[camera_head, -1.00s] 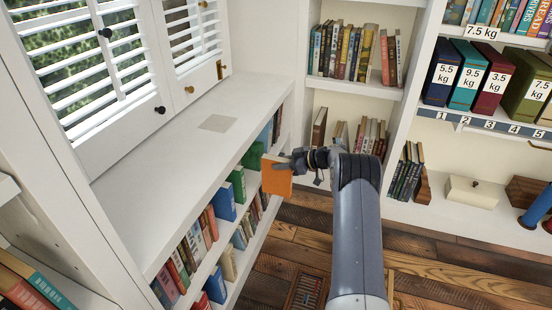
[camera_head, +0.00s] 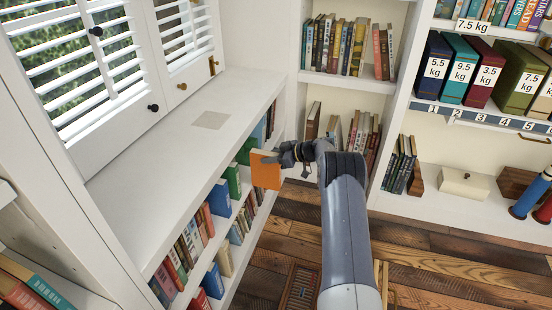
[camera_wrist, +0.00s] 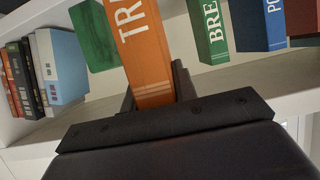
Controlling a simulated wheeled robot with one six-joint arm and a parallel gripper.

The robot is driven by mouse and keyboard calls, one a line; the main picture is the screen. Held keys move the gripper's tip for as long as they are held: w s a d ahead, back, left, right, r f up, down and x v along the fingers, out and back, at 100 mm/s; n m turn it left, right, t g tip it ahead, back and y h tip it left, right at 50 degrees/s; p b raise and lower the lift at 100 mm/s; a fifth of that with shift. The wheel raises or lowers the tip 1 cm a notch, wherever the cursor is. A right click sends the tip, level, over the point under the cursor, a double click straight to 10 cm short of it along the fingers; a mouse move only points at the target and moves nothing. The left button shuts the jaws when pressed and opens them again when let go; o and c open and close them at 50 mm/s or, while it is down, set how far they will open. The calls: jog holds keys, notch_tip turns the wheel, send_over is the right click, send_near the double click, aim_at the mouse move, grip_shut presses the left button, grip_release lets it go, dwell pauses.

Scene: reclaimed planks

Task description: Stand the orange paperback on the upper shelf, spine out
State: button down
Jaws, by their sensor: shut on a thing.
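My gripper (camera_head: 284,160) is shut on the orange paperback (camera_head: 266,170), holding it upright at the front of the upper shelf (camera_head: 188,262) under the window sill. In the wrist view the orange spine (camera_wrist: 145,50) faces my gripper, with large white letters starting "TR". The fingers (camera_wrist: 155,88) hold its lower part. A green book (camera_head: 232,181) stands on the near side of the paperback; another green book (camera_head: 246,151) shows on its far side. How far the paperback reaches into the shelf is hard to tell.
A green "BRE" book (camera_wrist: 207,30) and a blue book (camera_wrist: 255,25) stand right of the paperback in the wrist view. Light-blue and dark books (camera_wrist: 60,65) stand at left. A lower shelf of books lies below. The sill (camera_head: 150,170) is mostly clear.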

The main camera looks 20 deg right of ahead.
jog(key=w+a+b, duration=0.3)
jog(key=w+a, duration=0.4)
jog(key=a, duration=0.4)
jog(key=shift+w, duration=0.2)
jog(key=shift+r, duration=0.1)
dwell(0.3)
jog(key=shift+f, duration=0.25)
jog(key=c, duration=1)
grip_release()
jog(key=shift+c, duration=0.2)
jog(key=shift+f, duration=0.1)
